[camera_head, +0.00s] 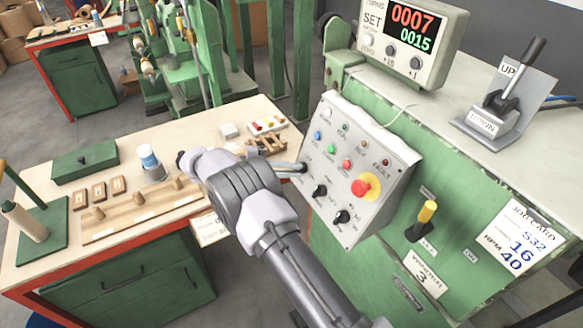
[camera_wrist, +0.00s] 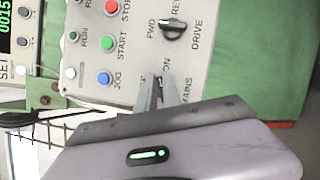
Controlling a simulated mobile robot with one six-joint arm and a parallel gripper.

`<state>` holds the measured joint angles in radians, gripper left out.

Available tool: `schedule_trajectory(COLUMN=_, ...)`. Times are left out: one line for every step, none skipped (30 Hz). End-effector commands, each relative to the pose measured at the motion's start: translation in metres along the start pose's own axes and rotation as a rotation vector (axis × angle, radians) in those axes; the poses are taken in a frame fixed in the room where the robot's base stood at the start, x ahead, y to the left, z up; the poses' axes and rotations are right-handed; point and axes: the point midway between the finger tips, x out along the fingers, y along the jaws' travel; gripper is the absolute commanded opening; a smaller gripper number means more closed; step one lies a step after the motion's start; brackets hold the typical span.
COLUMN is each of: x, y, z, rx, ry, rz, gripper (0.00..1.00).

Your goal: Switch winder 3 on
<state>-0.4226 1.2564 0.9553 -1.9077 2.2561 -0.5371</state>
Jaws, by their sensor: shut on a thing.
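The grey control panel (camera_head: 352,165) is on the green winder 3, whose label (camera_head: 424,275) shows below it. The panel has coloured buttons, black knobs and a red stop button on a yellow collar (camera_head: 364,187). My gripper (camera_head: 301,168) reaches the panel's left edge. In the wrist view my gripper (camera_wrist: 159,90) is shut on the mains switch, beside the printed words ON and MAINS. The switch is mostly hidden between the fingers, so its exact angle cannot be told. The drive knob (camera_wrist: 172,28) is a little above it in that view.
A yellow-handled lever (camera_head: 426,212) is right of the panel. A counter (camera_head: 413,42) shows red 0007 and green 0015. A black-handled up/down lever (camera_head: 515,80) stands on the machine top. A workbench (camera_head: 240,118) with a bottle (camera_head: 148,157) and wooden parts is left, under my arm.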

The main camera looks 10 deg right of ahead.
Motion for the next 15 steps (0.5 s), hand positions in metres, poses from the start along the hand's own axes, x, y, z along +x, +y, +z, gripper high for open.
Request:
schedule_trajectory(x=-0.0003, y=-0.0001, z=0.0002, rx=0.034, ry=0.000, rz=-0.016, gripper=0.00)
schedule_trajectory(x=-0.0003, y=-0.0002, z=0.0002, rx=0.058, ry=0.000, rz=-0.025, gripper=0.00)
schedule_trajectory(x=-0.0003, y=-0.0005, z=0.0003, rx=0.087, ry=0.000, rz=-0.037, gripper=0.00)
schedule_trajectory(x=-0.0002, y=-0.0008, z=0.0003, rx=0.108, ry=-0.001, rz=-0.046, gripper=0.00)
schedule_trajectory(x=-0.0002, y=-0.0008, z=0.0003, rx=0.128, ry=-0.001, rz=-0.054, gripper=0.00)
schedule_trajectory(x=-0.0002, y=-0.0010, z=0.0002, rx=0.154, ry=0.000, rz=-0.064, gripper=0.00)
schedule_trajectory(x=-0.0001, y=-0.0012, z=0.0001, rx=0.173, ry=0.000, rz=-0.072, gripper=0.00)
schedule_trajectory(x=-0.0001, y=-0.0011, z=0.0001, rx=0.189, ry=0.000, rz=-0.078, gripper=0.00)
schedule_trajectory(x=-0.0001, y=-0.0013, z=0.0001, rx=0.211, ry=0.000, rz=-0.087, gripper=0.00)
schedule_trajectory(x=-0.0001, y=-0.0016, z=0.0001, rx=0.228, ry=-0.001, rz=-0.094, gripper=0.00)
schedule_trajectory(x=-0.0001, y=-0.0018, z=0.0001, rx=0.241, ry=-0.001, rz=-0.100, gripper=0.00)
schedule_trajectory(x=0.0000, y=-0.0019, z=0.0000, rx=0.259, ry=-0.001, rz=-0.106, gripper=0.00)
schedule_trajectory(x=0.0000, y=-0.0020, z=-0.0001, rx=0.271, ry=-0.001, rz=-0.111, gripper=0.00)
schedule_trajectory(x=0.0000, y=-0.0022, z=-0.0002, rx=0.282, ry=0.000, rz=-0.115, gripper=0.00)
schedule_trajectory(x=0.0000, y=-0.0024, z=-0.0003, rx=0.294, ry=0.000, rz=-0.121, gripper=0.00)
